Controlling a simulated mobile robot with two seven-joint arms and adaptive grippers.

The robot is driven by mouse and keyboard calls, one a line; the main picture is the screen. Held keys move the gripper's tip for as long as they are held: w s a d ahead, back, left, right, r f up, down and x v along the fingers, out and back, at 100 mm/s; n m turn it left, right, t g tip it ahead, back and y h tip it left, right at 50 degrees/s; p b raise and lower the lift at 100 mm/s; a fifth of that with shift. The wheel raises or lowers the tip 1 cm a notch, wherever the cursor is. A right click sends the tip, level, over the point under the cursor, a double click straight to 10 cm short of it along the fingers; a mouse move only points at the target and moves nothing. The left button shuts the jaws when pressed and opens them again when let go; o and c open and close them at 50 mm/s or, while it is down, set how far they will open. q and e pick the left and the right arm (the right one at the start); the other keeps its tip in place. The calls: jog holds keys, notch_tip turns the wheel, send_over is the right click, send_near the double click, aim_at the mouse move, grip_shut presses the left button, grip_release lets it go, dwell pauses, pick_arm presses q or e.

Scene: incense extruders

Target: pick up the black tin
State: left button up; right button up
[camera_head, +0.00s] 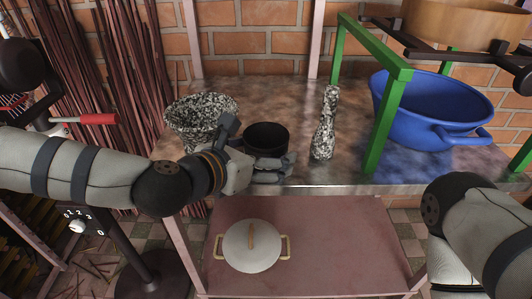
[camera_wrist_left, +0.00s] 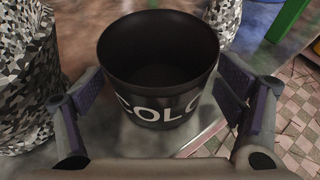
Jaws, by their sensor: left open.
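The black tin (camera_head: 266,138) stands upright on the metal-edged tabletop (camera_head: 300,172), near its front edge. In the left wrist view the tin (camera_wrist_left: 160,62) is open at the top and carries pale letters reading "COLO". My left gripper (camera_head: 262,165) is at the tin's near side in the head view. In the wrist view its two fingers (camera_wrist_left: 155,95) are spread wide, one on each side of the tin, with gaps to its wall. The tin is not gripped. My right arm shows at the lower right of the head view, but its gripper is outside the picture.
A speckled black-and-white pot (camera_head: 200,110) stands close left of the tin. A speckled bottle-like object (camera_head: 325,125) stands to its right. Further right are a green frame (camera_head: 385,120) and a blue pot (camera_head: 430,105). A lidded pot (camera_head: 250,247) sits on the lower shelf.

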pick_arm(q)
jog(key=shift+w+d+f, duration=0.25)
jog(key=shift+w+d, duration=0.05)
jog(key=shift+w, duration=0.2)
jog(key=c, duration=1.3)
jog(key=shift+r, duration=0.1)
